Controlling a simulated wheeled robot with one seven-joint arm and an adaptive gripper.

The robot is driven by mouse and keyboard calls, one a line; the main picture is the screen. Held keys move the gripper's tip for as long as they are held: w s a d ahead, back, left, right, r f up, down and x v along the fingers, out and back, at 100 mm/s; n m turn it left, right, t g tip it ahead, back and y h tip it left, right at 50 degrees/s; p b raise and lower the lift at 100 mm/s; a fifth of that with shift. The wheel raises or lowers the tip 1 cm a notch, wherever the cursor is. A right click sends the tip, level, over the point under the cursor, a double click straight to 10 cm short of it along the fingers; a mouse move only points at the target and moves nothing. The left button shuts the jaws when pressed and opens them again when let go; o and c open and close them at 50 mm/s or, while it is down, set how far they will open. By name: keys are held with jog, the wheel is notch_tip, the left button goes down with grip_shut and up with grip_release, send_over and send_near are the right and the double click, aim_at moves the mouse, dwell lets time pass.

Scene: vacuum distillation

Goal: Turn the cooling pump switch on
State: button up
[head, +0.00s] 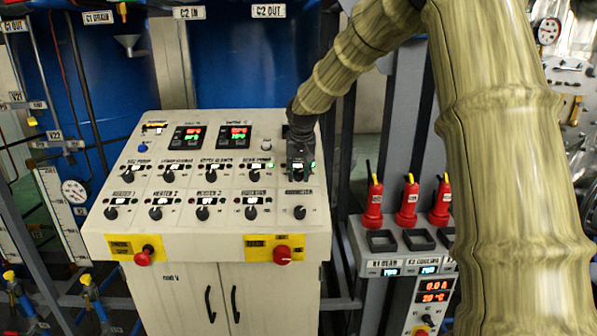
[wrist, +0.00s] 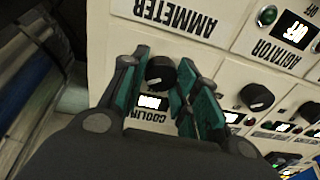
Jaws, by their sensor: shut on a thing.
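In the head view my gripper (head: 300,166) points down at the right end of the upper knob row on the white control panel (head: 130,225). There the gripper hides most of the knob. The display's text is too small to read surely.
Red emergency-type knobs (head: 282,255) stick out below. A grey unit with red-handled plugs (head: 406,205) stands to the right.

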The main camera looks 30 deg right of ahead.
jog(key=shift+m, duration=0.4)
jog(key=o, duration=1)
jog(key=v, duration=1.2)
